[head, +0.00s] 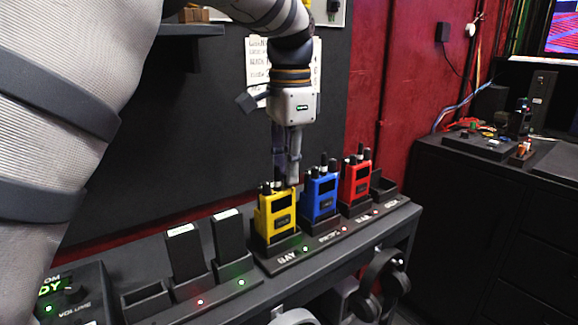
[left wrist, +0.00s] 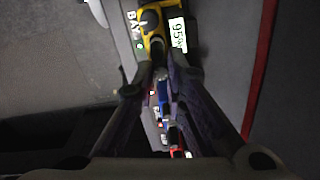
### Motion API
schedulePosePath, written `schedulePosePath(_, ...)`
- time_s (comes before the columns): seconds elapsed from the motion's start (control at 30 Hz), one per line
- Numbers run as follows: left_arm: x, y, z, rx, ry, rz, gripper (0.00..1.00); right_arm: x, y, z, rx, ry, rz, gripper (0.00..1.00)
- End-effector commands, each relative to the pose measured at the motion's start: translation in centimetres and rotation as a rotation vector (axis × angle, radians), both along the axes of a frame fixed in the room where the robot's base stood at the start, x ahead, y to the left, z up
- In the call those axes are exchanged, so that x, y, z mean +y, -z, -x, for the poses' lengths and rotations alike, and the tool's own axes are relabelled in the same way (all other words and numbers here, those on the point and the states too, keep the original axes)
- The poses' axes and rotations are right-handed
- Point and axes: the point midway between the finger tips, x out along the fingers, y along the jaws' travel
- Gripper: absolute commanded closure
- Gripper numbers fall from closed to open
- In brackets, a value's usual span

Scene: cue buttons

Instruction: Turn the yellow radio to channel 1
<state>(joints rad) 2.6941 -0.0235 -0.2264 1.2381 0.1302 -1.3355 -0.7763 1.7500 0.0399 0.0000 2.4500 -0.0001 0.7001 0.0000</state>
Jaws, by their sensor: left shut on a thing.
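The yellow radio (head: 277,215) stands upright in its charger slot on the shelf, first in a row with a blue radio (head: 322,196) and a red radio (head: 355,182). My left gripper (head: 284,181) points down from above, its fingers shut on a knob at the yellow radio's top. In the left wrist view the fingertips (left wrist: 167,66) close in at the top of the yellow radio (left wrist: 146,30). A pale lit display (left wrist: 178,35) with digits shows beside it, only partly readable. The knob's setting is hidden by the fingers. My right gripper is not in view.
A box with a volume knob (head: 73,294) is at far left. Headphones (head: 385,280) hang below the shelf. The dark wall (head: 190,130) is close behind the radios.

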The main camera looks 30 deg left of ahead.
Motion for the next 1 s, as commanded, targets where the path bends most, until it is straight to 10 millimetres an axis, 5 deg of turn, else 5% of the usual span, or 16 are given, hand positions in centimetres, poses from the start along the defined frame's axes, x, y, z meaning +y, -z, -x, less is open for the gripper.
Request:
schedulePosePath(0.53, 0.01, -0.07, 0.00, -0.002, -0.024, 0.000, 1.00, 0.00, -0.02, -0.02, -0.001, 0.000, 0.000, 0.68)
schedulePosePath(0.57, 0.01, -0.07, 0.00, -0.002, -0.024, 0.000, 0.82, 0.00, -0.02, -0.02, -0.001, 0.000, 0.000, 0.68)
schedulePosePath(0.63, 0.01, -0.07, 0.00, -0.002, -0.024, 0.000, 0.67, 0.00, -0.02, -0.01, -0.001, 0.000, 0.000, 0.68)
schedulePosePath(1.0, -0.03, -0.81, -0.03, -0.001, -0.023, 0.001, 0.67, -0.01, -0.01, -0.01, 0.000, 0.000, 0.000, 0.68)
